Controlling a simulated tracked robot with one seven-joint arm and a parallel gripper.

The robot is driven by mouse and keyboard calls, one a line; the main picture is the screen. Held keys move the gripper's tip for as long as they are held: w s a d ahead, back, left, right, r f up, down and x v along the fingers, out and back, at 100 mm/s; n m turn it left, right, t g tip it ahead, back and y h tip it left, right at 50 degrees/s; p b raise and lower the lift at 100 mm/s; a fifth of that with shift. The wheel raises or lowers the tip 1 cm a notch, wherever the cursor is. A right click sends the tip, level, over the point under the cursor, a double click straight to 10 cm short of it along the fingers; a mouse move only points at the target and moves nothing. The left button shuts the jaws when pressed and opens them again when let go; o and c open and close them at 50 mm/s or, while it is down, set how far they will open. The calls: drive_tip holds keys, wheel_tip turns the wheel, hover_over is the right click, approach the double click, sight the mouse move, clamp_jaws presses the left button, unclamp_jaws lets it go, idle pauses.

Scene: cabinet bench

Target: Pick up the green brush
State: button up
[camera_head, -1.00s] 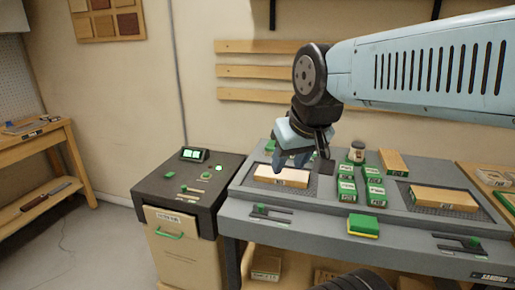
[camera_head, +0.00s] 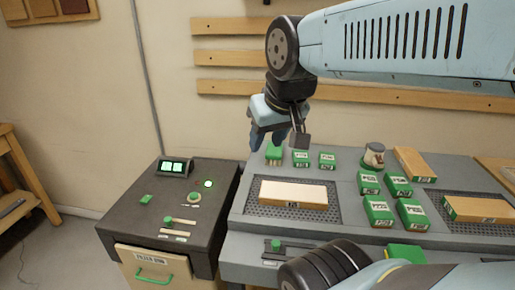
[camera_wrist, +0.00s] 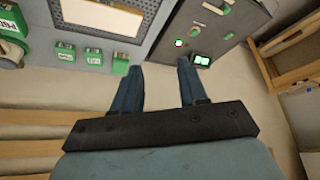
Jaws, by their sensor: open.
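I cannot tell for certain which thing is the green brush. A green block with a yellow underside (camera_head: 405,253) lies at the grey bench's front edge in the head view, partly hidden by my own body. Several small green boxes also stand on the bench, one at the back (camera_head: 273,156) just below my gripper. My gripper (camera_head: 267,142) is open and empty above the bench's back left edge. In the wrist view its two fingers (camera_wrist: 158,72) are spread apart with nothing between them.
A wooden block lies on a perforated mat (camera_head: 250,215) at the bench's left. Green-and-white boxes (camera_head: 378,211) and a small jar (camera_head: 373,156) stand in the middle. A dark control cabinet (camera_head: 140,222) with a lit display stands left of the bench. The wall is close behind.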

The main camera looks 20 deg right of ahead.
drive_tip(key=shift+w, duration=0.2)
drive_tip(key=shift+o, duration=0.3)
drive_tip(key=shift+o, duration=0.8)
drive_tip(key=shift+w+d+r, duration=0.1)
drive_tip(key=shift+w, duration=0.05)
drive_tip(key=o, duration=0.7)
drive_tip(key=w+d, duration=0.1)
drive_tip(key=w, duration=0.2)
drive_tip(key=w+d+m, duration=0.1)
drive_tip(key=w, duration=0.1)
drive_tip(key=w+d+f+m, duration=0.1)
drive_tip(key=w+d, duration=0.1)
drive_tip(key=w, duration=0.1)
drive_tip(key=shift+w, duration=0.35)
drive_tip(key=shift+o, duration=0.8)
drive_tip(key=w+d+f+m, duration=0.1)
drive_tip(key=w+d+f, duration=0.1)
drive_tip(key=w, duration=0.4)
drive_tip(key=shift+w+d+f+g+h, duration=0.15)
drive_tip(key=shift+w+d+g+h, duration=0.25)
drive_tip(key=shift+d, duration=0.35)
drive_tip(key=m+g+h, duration=0.1)
drive_tip(key=m+h, duration=0.1)
drive_tip(key=m, duration=0.2)
approach(274, 149)
drive_tip(key=shift+x, duration=5.8)
